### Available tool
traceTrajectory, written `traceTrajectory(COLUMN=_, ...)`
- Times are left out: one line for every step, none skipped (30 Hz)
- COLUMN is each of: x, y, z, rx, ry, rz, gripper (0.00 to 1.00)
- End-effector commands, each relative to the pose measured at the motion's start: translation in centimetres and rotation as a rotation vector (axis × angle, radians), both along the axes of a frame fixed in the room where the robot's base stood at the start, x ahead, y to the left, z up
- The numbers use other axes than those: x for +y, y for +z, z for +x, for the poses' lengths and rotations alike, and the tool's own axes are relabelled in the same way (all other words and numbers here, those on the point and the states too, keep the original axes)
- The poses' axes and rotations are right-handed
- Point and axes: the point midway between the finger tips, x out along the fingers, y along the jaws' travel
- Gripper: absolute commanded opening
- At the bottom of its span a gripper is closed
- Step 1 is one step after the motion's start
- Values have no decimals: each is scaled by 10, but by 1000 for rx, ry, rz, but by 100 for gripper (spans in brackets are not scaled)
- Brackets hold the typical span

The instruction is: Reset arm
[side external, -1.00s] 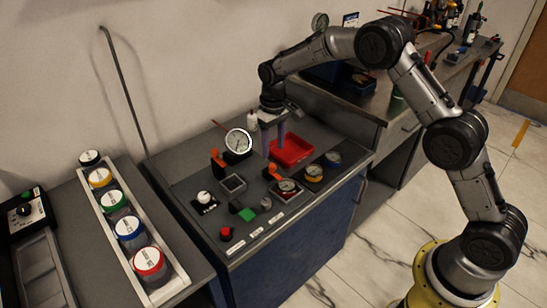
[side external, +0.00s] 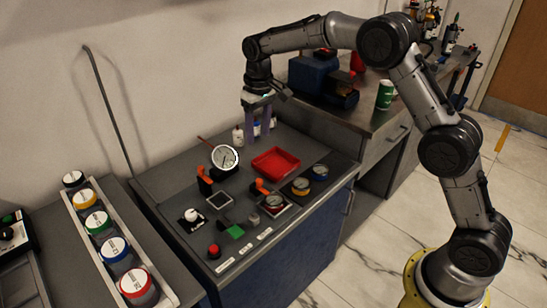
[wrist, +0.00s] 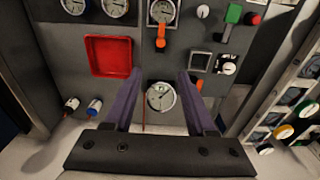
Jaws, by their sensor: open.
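My gripper (side external: 258,138) is raised above the back part of the grey bench panel in the side external view. Its two purple fingers are apart, with nothing between them, and the wrist view shows the open gap (wrist: 158,75). The round white dial gauge (side external: 225,157) stands tilted on the panel, to the left of and below the gripper. In the wrist view the gauge (wrist: 160,96) shows between the fingers but lies beyond them, apart from them. The empty red tray (side external: 275,163) lies to the right of and below the gripper.
Small bottles (wrist: 95,107) stand at the panel's back edge near the gripper. Orange-handled parts, more gauges (side external: 300,187) and a red button (side external: 214,251) occupy the panel's front. A rack of coloured-lid jars (side external: 117,250) stands left. A green cup (side external: 385,95) stands on the right bench.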

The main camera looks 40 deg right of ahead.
Motion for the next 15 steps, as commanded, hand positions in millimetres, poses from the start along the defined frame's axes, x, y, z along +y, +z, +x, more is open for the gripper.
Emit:
traceTrajectory(x=-1, y=25, z=-2, rx=-42, ry=-1, rz=1, gripper=56)
traceTrajectory(x=-1, y=37, z=-5, rx=-61, ry=-2, rz=2, gripper=56)
traceTrajectory(x=-2, y=55, z=-12, rx=-86, ry=-3, rz=2, gripper=56)
traceTrajectory(x=-3, y=69, z=-19, rx=-104, ry=-4, rz=2, gripper=56)
traceTrajectory(x=-3, y=82, z=-27, rx=-122, ry=-5, rz=3, gripper=56)
traceTrajectory(x=-4, y=98, z=-38, rx=-146, ry=-6, rz=3, gripper=56)
traceTrajectory(x=-5, y=109, z=-47, rx=-162, ry=-6, rz=4, gripper=56)
traceTrajectory(x=-5, y=119, z=-56, rx=-177, ry=-7, rz=4, gripper=56)
traceTrajectory(x=-6, y=132, z=-70, rx=-198, ry=-8, rz=4, gripper=56)
traceTrajectory(x=-6, y=140, z=-80, rx=-213, ry=-8, rz=4, gripper=56)
traceTrajectory(x=-7, y=148, z=-90, rx=-227, ry=-8, rz=5, gripper=56)
traceTrajectory(x=-7, y=158, z=-104, rx=-247, ry=-9, rz=5, gripper=56)
traceTrajectory(x=-8, y=164, z=-115, rx=-262, ry=-9, rz=5, gripper=56)
traceTrajectory(x=-8, y=170, z=-126, rx=-276, ry=-9, rz=5, gripper=56)
traceTrajectory(x=-9, y=177, z=-142, rx=-294, ry=-9, rz=5, gripper=56)
